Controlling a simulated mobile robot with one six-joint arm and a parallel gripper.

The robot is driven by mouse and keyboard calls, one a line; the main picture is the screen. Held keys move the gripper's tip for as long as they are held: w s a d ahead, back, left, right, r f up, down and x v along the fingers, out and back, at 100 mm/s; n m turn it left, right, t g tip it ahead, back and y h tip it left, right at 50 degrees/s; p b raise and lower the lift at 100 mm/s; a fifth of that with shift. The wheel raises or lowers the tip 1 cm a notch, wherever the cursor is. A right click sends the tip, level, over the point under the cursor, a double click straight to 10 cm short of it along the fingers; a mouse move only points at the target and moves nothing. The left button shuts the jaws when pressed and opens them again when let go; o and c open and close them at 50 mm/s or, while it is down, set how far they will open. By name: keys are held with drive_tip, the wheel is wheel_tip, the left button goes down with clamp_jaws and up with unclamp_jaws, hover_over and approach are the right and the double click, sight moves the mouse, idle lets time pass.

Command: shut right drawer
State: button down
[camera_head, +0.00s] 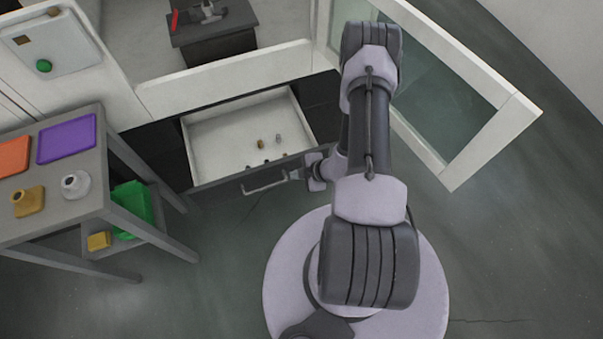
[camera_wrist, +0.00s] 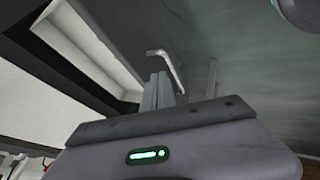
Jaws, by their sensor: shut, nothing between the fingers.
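One drawer (camera_head: 215,136) stands open below the white cabinet in the head view, with its pale inside showing. A few small items lie in it, among them a brown one (camera_head: 261,144) and a grey one (camera_head: 278,138). Its bar handle (camera_head: 264,187) is on the dark front. My gripper (camera_head: 294,174) is at the right end of that handle, in front of the drawer; whether it touches cannot be told. In the wrist view the shut, empty fingers (camera_wrist: 158,90) point toward the handle (camera_wrist: 168,66), with the drawer's pale wall (camera_wrist: 92,42) to the left.
A glass door (camera_head: 470,125) stands open at the right, close to my arm. A grey side table (camera_head: 60,205) at the left carries an orange tray (camera_head: 12,156), a purple tray (camera_head: 66,139) and two small vessels. The floor (camera_head: 190,285) between table and base is clear.

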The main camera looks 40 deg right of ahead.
sight(280, 167)
drive_tip(key=shift+w+d+f+b, duration=0.1)
drive_tip(key=shift+w+f+b, duration=0.35)
drive_tip(key=shift+w, duration=0.5)
drive_tip(key=shift+w+a+f+b, duration=0.1)
drive_tip(key=shift+w+f+b, duration=0.35)
drive_tip(key=shift+w, duration=0.55)
drive_tip(key=shift+w+d+f+b, duration=0.1)
drive_tip(key=shift+w+f+b, duration=0.3)
drive_tip(key=shift+w, duration=0.55)
